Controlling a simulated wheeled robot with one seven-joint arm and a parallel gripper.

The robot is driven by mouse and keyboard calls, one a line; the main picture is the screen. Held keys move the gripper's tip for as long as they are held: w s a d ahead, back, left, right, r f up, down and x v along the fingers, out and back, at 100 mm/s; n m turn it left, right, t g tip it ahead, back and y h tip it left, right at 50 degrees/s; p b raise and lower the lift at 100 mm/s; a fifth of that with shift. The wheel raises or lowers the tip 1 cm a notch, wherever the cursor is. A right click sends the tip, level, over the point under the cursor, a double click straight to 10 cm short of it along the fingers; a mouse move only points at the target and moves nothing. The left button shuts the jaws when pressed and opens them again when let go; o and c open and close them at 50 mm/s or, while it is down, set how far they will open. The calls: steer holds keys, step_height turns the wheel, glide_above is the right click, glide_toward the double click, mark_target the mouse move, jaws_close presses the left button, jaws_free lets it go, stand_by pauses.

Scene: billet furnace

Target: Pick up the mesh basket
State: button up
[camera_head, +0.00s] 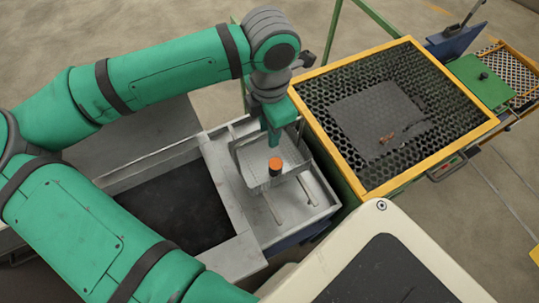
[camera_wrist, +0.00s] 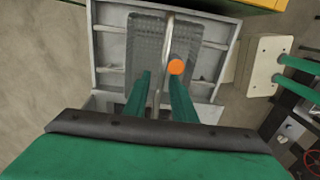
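The mesh basket (camera_head: 250,158) is a small grey basket of fine mesh, sitting in a pale grey metal frame with bars across it. In the wrist view the basket (camera_wrist: 146,38) lies straight ahead, with a thin pale bar running lengthwise over it. My gripper (camera_head: 274,140) points down over the basket in the head view. In the wrist view my gripper's two green fingers (camera_wrist: 160,76) are apart, one on each side of the bar. I cannot tell whether they touch it. An orange-topped cylinder (camera_head: 275,165) shows at the basket, by the right finger in the wrist view.
A large yellow-rimmed bin (camera_head: 315,123) with perforated walls stands close at the right, holding small brownish pieces. A dark recessed bed (camera_head: 180,208) lies left of the basket's frame. A green plate (camera_head: 480,82) is at the far right. Concrete floor shows beyond.

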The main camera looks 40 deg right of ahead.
jaws_close()
stand_by(1.2)
